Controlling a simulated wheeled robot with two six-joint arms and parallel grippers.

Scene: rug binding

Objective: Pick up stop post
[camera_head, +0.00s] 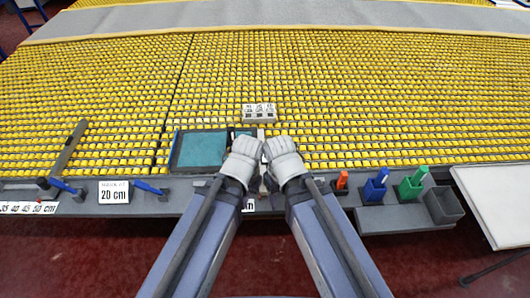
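My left gripper (246,152) and my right gripper (280,151) are close together near the middle of the front ledge. Their pale wrist housings hide the fingers, so I cannot see whether they are open or holding anything. I cannot tell for sure which thing is the stop post. A blue piece (376,184) and a green piece (413,182) stand in holders on the grey ledge to the right of my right gripper. The ledge between and just beyond my grippers is mostly hidden.
A yellow looped surface (400,95) fills the area ahead. A teal-topped tray (200,150) and a white-marked block (259,112) lie on it. A dark bar (68,148) and a "20 cm" sign (114,192) are at left. An empty grey cup (443,205) and a white panel (500,195) are at right.

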